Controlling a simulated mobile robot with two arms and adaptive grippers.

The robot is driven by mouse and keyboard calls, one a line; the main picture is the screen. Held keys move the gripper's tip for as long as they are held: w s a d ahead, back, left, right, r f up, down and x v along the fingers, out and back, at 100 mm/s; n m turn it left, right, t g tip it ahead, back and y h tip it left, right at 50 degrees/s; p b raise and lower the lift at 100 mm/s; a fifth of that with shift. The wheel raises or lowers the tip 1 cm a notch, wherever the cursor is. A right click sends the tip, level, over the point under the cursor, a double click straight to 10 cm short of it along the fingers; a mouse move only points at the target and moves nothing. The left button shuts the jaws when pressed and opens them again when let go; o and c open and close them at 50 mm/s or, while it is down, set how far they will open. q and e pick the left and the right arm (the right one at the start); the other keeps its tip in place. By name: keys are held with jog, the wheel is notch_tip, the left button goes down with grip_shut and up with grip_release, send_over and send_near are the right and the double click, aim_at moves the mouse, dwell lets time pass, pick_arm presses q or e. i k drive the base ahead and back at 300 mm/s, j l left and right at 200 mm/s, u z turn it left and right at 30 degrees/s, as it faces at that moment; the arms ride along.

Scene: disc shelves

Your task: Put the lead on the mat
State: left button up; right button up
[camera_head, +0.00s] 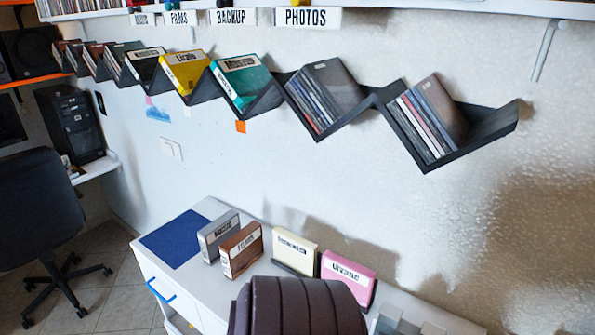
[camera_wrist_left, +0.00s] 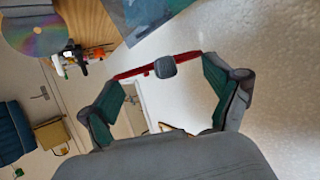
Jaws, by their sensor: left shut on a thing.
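The blue mat (camera_head: 174,239) lies flat at the left end of the white table in the head view, its surface bare. In the left wrist view my left gripper (camera_wrist_left: 160,71) is shut on a thin red thing, which I take for the lead (camera_wrist_left: 188,57). It spans between the two fingertips, with a dark grey block at its middle. The gripper holds it clear of any surface I can make out. Neither the lead nor either gripper can be made out in the head view.
A grey box (camera_head: 218,237), a brown box (camera_head: 242,250), a cream box (camera_head: 295,252) and a pink box (camera_head: 348,277) stand right of the mat. A dark ribbed form (camera_head: 297,306) covers the table's front. A zigzag shelf (camera_head: 437,163) with cases hangs above.

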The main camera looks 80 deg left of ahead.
aim_at(183, 236)
jog(key=u, duration=2)
jog(key=i+j+u, duration=0.2)
jog(key=j, duration=0.25)
jog(key=j+u, duration=0.15)
jog(key=j, duration=0.3)
jog(key=i+j+u, duration=0.2)
jog(key=j, duration=0.2)
jog(key=i+j+u, duration=0.2)
jog(key=j, duration=0.2)
